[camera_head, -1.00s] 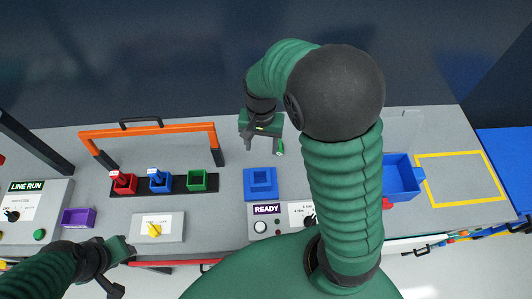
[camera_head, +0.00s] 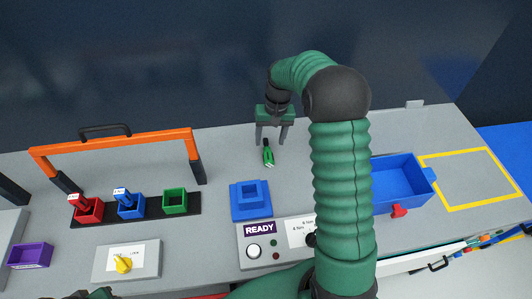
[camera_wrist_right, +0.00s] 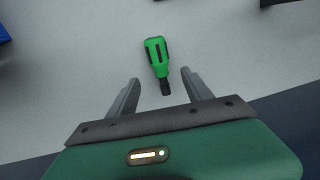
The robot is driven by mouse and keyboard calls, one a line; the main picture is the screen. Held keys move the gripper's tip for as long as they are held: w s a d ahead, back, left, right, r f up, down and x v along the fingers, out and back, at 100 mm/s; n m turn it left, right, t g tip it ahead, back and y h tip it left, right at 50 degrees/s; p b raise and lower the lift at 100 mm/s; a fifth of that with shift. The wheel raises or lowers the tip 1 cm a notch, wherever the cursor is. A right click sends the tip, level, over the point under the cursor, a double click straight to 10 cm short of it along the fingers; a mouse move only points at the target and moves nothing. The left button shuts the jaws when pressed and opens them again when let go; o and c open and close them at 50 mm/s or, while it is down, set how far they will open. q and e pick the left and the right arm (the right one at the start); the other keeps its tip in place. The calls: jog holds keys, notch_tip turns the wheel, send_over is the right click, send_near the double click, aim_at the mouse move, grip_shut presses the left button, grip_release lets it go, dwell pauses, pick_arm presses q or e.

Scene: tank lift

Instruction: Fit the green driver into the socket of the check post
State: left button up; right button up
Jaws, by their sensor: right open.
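The green driver (camera_head: 268,155) lies on the grey bench top behind the blue block. It also shows in the right wrist view (camera_wrist_right: 157,55), its dark end pointing toward my gripper. My right gripper (camera_head: 270,141) is open and empty, with its fingers just behind the driver. In the right wrist view its fingertips (camera_wrist_right: 160,77) stand either side of the driver's dark end, not closed on it. The blue stepped block with a square opening (camera_head: 250,189), apparently the check post, stands nearer me. Only a sliver of my left gripper (camera_head: 92,294) shows at the bottom edge.
A READY panel (camera_head: 262,257) and a yellow-knob box (camera_head: 146,263) stand in front. A blue bin (camera_head: 402,168) is right of my arm. The bench around the driver is clear.

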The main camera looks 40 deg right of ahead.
aim_at(268, 149)
jog(key=f, duration=0.5)
jog(key=shift+s+a+p, duration=0.1)
jog(key=shift+a+p, duration=0.2)
jog(key=shift+f, duration=0.25)
jog(key=shift+a, duration=0.15)
jog(key=shift+c, duration=1.1)
grip_shut()
